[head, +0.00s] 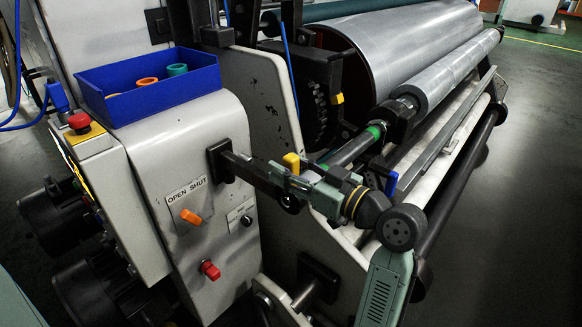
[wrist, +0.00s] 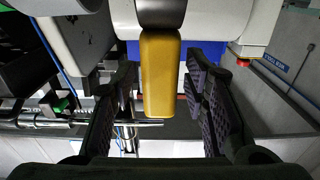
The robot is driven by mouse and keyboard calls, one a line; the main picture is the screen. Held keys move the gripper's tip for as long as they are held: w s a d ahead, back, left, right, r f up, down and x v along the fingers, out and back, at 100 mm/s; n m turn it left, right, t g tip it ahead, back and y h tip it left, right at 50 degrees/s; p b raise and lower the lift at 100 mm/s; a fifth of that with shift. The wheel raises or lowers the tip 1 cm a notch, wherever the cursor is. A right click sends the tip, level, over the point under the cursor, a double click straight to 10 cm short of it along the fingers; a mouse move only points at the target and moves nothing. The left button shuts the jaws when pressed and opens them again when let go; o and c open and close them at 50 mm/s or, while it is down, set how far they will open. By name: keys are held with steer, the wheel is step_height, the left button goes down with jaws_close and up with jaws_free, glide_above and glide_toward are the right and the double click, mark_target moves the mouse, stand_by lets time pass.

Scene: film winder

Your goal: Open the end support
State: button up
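The end support shows in the head view as a dark arm (head: 248,170) reaching right from the grey cabinet toward the green-banded shaft (head: 375,132). A yellow handle (head: 291,161) stands up near its outer end. My gripper (head: 291,183) is at that handle, reaching in from the right. In the wrist view the yellow handle (wrist: 160,75) lies between my two dark ribbed fingers. The fingers are apart, with a visible gap on each side of the handle. The gripper partly hides the arm's outer end in the head view.
The cabinet front carries an OPEN SHUT label (head: 187,190), an orange lever (head: 191,217) and a red knob (head: 210,269). A blue tray (head: 150,95) with several rings sits on top. A large film roll (head: 400,50) and a narrower roll (head: 445,75) lie behind my arm.

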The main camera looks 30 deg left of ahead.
jaws_close()
stand_by(0.6)
